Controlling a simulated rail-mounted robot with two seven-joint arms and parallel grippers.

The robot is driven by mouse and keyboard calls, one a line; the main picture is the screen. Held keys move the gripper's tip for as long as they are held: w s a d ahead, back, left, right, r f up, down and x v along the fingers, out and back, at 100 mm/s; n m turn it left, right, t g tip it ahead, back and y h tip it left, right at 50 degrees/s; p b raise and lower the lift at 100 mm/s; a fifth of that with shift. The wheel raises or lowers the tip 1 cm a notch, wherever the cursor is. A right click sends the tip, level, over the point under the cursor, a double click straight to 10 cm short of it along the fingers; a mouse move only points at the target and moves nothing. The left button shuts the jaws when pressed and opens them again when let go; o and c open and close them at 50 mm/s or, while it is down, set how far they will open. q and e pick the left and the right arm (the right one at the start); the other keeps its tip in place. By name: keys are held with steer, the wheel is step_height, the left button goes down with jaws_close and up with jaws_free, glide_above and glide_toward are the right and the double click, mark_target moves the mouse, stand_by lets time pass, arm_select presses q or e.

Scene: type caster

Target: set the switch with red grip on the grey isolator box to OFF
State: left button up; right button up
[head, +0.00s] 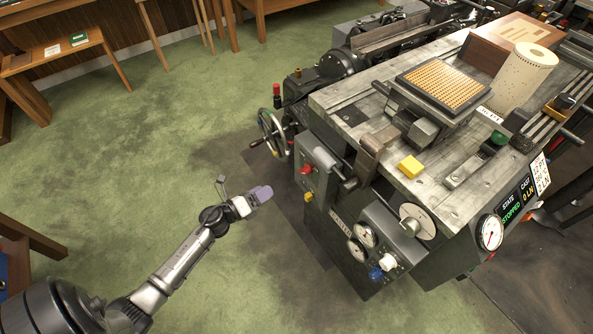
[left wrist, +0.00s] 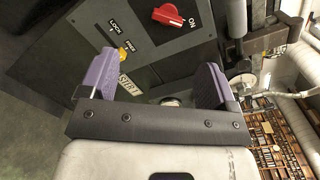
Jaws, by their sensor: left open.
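The grey isolator box (head: 314,181) is on the near left side of the casting machine. Its switch with red grip (head: 306,169) is small in the head view. In the left wrist view the red grip (left wrist: 175,16) lies near the top edge, with a white ON label (left wrist: 192,23) just beside it. No OFF label is visible. My left gripper (head: 263,194) is open, with purple fingers, to the left of the box and apart from it. In the left wrist view its fingers (left wrist: 156,76) are spread, with the switch beyond and above the gap. My right gripper is not in view.
A yellow knob (left wrist: 124,54) with LOCK and FREE labels is on the panel near the left finger. A handwheel (head: 272,133) and a red-topped lever (head: 277,94) stand behind the box. Dials (head: 364,235) and knobs are to its right. Green floor on the left is free.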

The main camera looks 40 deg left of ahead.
mark_target(302, 172)
arm_select(q)
steer(key=w+d, duration=0.1)
steer(key=w, duration=0.3)
steer(key=w+d+m+b, duration=0.1)
steer(key=w, duration=0.3)
steer(key=w+d+m+h+b, duration=0.1)
steer(key=w+d, duration=0.1)
steer(key=w, duration=0.2)
steer(key=shift+r, duration=0.15)
steer(key=shift+w+d, duration=0.15)
steer(key=shift+w, duration=0.45)
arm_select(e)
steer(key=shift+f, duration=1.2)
arm_select(q)
steer(key=shift+c, duration=0.2)
steer(key=c, duration=0.9)
